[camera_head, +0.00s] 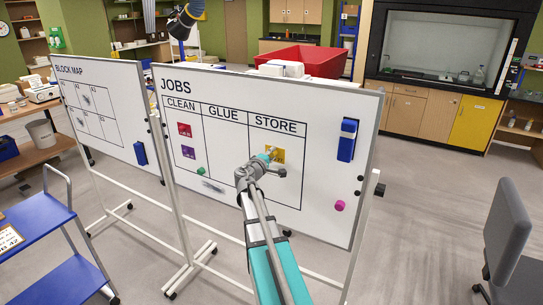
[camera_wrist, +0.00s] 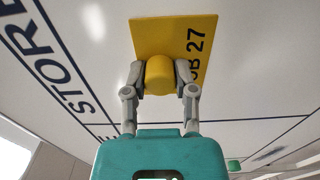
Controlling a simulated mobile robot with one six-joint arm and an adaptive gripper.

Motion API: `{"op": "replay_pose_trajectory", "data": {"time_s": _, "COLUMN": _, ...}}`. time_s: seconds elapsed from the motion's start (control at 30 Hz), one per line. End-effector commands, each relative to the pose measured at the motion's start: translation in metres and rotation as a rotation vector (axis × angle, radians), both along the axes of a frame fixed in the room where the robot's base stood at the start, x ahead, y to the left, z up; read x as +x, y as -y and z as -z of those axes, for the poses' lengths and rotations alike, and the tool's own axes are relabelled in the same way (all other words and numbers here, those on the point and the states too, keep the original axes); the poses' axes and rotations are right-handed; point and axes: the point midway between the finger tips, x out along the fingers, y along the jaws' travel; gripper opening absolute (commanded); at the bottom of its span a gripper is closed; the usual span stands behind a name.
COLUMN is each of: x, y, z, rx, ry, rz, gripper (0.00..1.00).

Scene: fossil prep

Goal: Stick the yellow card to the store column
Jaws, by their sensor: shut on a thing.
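The yellow card (camera_head: 279,155) is in the STORE column (camera_head: 305,180) of the JOBS board, just below the heading. In the wrist view the card (camera_wrist: 190,28) shows "27" and lies about parallel to the white board surface. My gripper (camera_wrist: 160,78) is shut on the round yellow magnet knob (camera_wrist: 159,70) on the card's face. The fingers hold the knob from both sides. I cannot tell whether the back of the card touches the board. In the head view my gripper (camera_head: 265,158) partly hides the card.
A green magnet (camera_head: 200,171), a pink magnet (camera_head: 340,205) and a blue eraser (camera_head: 347,140) are on the same board. The BLOCK MAP board (camera_head: 110,125) stands at left, a grey chair (camera_head: 508,230) at right.

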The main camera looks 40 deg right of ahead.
Motion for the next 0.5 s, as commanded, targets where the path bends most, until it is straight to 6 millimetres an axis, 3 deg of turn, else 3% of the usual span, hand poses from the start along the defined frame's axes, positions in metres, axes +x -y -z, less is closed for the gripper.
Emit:
{"op": "replay_pose_trajectory", "data": {"time_s": 0.33, "x": -0.0003, "y": 0.0000, "z": 0.0000, "rx": 0.000, "ry": 0.000, "rz": 0.001, "gripper": 0.13}}
{"op": "replay_pose_trajectory", "data": {"time_s": 0.37, "x": -0.0003, "y": 0.0000, "z": 0.0000, "rx": 0.000, "ry": 0.000, "rz": 0.001, "gripper": 0.39}}
{"op": "replay_pose_trajectory", "data": {"time_s": 0.5, "x": -0.0003, "y": 0.0000, "z": 0.0000, "rx": 0.000, "ry": 0.000, "rz": 0.001, "gripper": 0.65}}
